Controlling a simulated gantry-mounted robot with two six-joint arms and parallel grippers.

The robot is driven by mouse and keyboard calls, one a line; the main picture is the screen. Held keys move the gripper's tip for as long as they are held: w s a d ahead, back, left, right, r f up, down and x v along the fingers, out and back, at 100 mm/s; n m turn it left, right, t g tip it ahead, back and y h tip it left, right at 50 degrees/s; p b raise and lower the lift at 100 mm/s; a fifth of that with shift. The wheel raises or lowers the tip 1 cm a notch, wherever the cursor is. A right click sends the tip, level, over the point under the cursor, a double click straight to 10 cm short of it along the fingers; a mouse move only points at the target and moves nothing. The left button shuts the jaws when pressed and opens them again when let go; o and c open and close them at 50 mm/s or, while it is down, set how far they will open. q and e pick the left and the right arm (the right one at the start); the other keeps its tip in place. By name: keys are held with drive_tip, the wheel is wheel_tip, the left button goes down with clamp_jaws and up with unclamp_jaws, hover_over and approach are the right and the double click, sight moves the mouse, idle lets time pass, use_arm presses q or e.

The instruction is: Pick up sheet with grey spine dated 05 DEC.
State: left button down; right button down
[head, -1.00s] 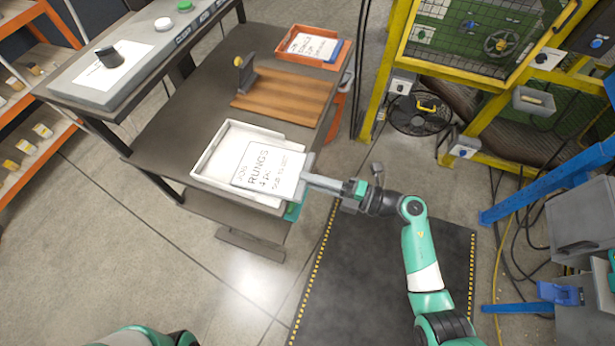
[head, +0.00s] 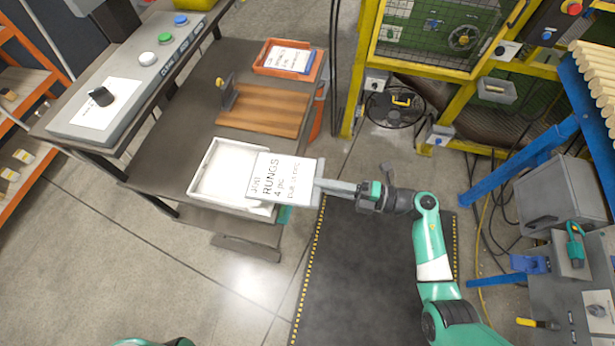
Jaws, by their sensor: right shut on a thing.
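A white sheet (head: 283,180) headed "JOB RUNGS" has a grey strip along its right edge. My right gripper (head: 322,186) is shut on that grey edge and holds the sheet tilted above the right part of a white tray (head: 207,172). The date line on the sheet is too small to read. Another sheet lies in an orange tray (head: 263,67) at the back of the table, with a blue edge on its right side. My left gripper is out of view; only a bit of my left arm shows at the bottom edge.
The brown table (head: 172,138) carries a slatted wooden board (head: 262,110) with a dark upright block (head: 228,94) at its left. A grey control console (head: 130,70) stands along the left. A yellow-framed cage (head: 361,75) is at the back right. The dark floor mat (head: 365,270) is clear.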

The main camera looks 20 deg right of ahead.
drive_tip(key=s+d+r+p, duration=0.2)
drive_tip(key=s+d, duration=0.2)
drive_tip(key=d, duration=0.1)
drive_tip(key=shift+s+d+r+p, duration=0.25)
drive_tip(key=shift+s+p, duration=0.05)
drive_tip(key=shift+p, duration=0.05)
